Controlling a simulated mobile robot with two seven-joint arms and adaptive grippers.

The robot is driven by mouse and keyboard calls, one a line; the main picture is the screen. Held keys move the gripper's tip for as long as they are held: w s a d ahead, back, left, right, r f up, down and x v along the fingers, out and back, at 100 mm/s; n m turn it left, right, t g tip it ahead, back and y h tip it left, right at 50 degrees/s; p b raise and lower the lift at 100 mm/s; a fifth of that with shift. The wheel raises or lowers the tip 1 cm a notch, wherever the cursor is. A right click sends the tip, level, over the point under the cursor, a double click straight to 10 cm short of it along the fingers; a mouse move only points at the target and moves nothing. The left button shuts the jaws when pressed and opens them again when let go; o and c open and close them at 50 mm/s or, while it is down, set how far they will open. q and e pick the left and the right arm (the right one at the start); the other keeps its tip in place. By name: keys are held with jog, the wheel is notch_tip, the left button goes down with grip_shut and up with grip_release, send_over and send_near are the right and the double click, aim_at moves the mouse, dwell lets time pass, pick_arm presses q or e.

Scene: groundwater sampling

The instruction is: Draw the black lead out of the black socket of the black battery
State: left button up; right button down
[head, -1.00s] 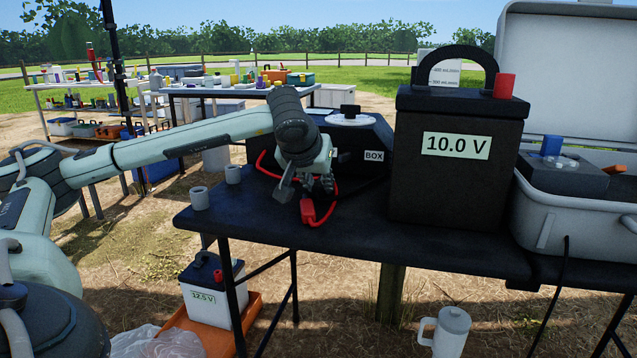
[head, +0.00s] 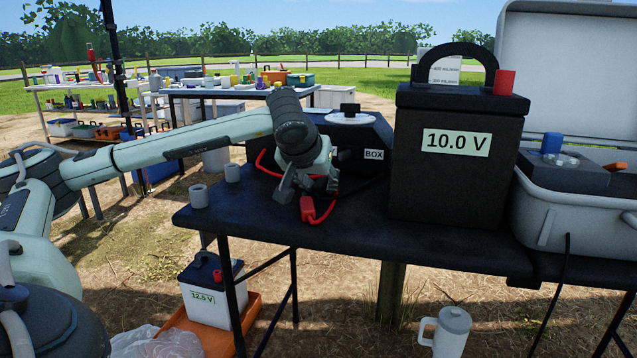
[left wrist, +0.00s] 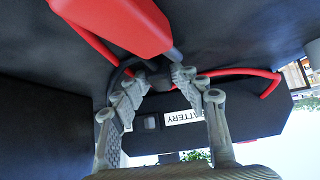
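The black battery (head: 455,165), labelled 10.0 V, stands upright on the black table, with a black handle and a red block on top. My left gripper (head: 312,192) is low over the table, left of the battery and before the black box (head: 350,140). In the left wrist view, my left gripper's fingertips (left wrist: 158,80) close on the dark end of the black lead (left wrist: 155,76). A red plug (left wrist: 120,22) with a red cable is close by; it also shows in the head view (head: 310,210). The black socket cannot be made out. My right gripper is out of view.
Two grey rings (head: 198,196) stand on the table's left end. A grey case (head: 565,205) is right of the battery. A white 12.5 V battery (head: 212,290) stands in an orange tray (head: 252,312) on the ground. A white mug (head: 450,332) is below the table.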

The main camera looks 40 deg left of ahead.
pick_arm(q)
jog(key=shift+s+d+f, duration=0.15)
jog(key=shift+s+f, duration=0.05)
jog(key=shift+f, duration=0.2)
jog(key=v, duration=1.2)
jog(key=shift+w+r, duration=0.2)
jog(key=shift+r, duration=0.2)
jog(key=shift+s, duration=0.1)
